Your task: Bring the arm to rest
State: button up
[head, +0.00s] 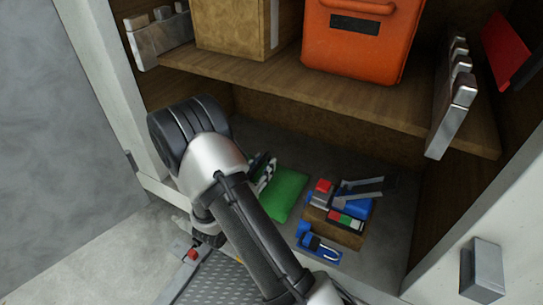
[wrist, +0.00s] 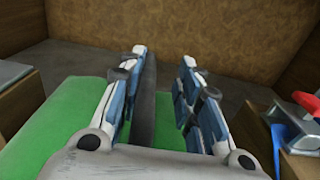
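My arm reaches down into the lower bay of the truck in the head view. My gripper (head: 262,172) is partly hidden behind my arm there, beside a green bag-like object (head: 287,194). In the wrist view my gripper (wrist: 165,60) has its two fingers apart, above the green object (wrist: 50,125). A dark upright strip (wrist: 143,105) stands between the fingers, nearer the left one. I see a gap between the strip and the right finger.
A wooden box (head: 345,235) with red, blue and metal clamps stands right of the green object. A shelf (head: 290,85) above carries an orange case (head: 360,45) and a tan box (head: 230,25). Metal brackets flank the shelf. Bare floor lies farther right.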

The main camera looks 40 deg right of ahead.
jog(key=shift+v, duration=1.5)
jog(key=shift+w+r, duration=0.15)
jog(key=shift+r, duration=0.15)
jog(key=s+r+m+g+y+p, duration=0.45)
jog(key=s+r+m+g, duration=0.45)
jog(key=s+r+m, duration=0.6)
jog(key=s+a+r+m+t+y, duration=0.2)
jog(key=a+y, duration=0.2)
jog(key=a, duration=0.2)
jog(key=s+a+r+m+t+y, duration=0.2)
jog(key=s+a+m+y, duration=0.1)
jog(key=a, duration=0.4)
jog(key=s+a+r+m+t+y, duration=0.2)
jog(key=s+a+r+y, duration=0.1)
jog(key=a+y, duration=0.2)
jog(key=shift+a+m+t, duration=0.3)
jog(key=shift+a+t, duration=0.1)
jog(key=shift+a, duration=0.8)
